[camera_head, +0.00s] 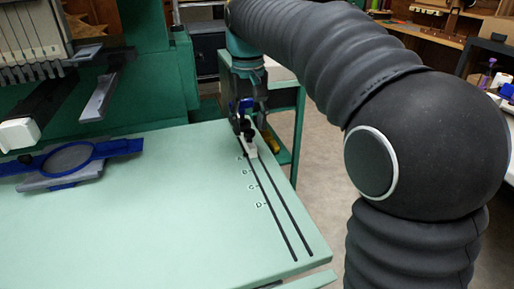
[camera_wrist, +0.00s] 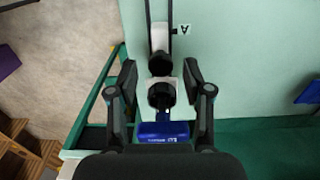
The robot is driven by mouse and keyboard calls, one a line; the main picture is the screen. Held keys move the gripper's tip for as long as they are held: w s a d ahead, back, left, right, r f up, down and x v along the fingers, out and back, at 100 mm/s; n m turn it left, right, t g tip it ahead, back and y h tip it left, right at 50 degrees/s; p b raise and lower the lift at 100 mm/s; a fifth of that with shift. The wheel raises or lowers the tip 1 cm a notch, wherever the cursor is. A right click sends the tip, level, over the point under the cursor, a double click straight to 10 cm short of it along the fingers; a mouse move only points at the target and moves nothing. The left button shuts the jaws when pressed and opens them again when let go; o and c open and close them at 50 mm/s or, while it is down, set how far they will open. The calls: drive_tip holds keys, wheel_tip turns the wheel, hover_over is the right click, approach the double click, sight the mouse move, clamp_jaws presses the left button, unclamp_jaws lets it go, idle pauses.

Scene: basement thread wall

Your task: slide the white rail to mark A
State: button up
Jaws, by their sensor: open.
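The white rail (camera_head: 250,147) lies at the far end of two black slots in the pale green table, partly hidden by my gripper. In the wrist view, the white rail (camera_wrist: 159,38) lies along the slots, with two black knobs (camera_wrist: 160,64) in line with it. The mark A (camera_wrist: 184,29) is printed beside the rail's upper end there, to its right. My gripper (camera_wrist: 159,72) is open, with one finger on each side of the knobs and gaps to both. In the head view, my gripper (camera_head: 247,127) is over the rail's far end.
Further letter marks, including D (camera_head: 259,205), run along the slots toward the near edge. A blue part (camera_wrist: 163,131) lies behind the knobs, between my fingers. A blue hoop (camera_head: 68,159) is at the left. The table's middle is clear.

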drive_tip(key=shift+r, duration=2.5)
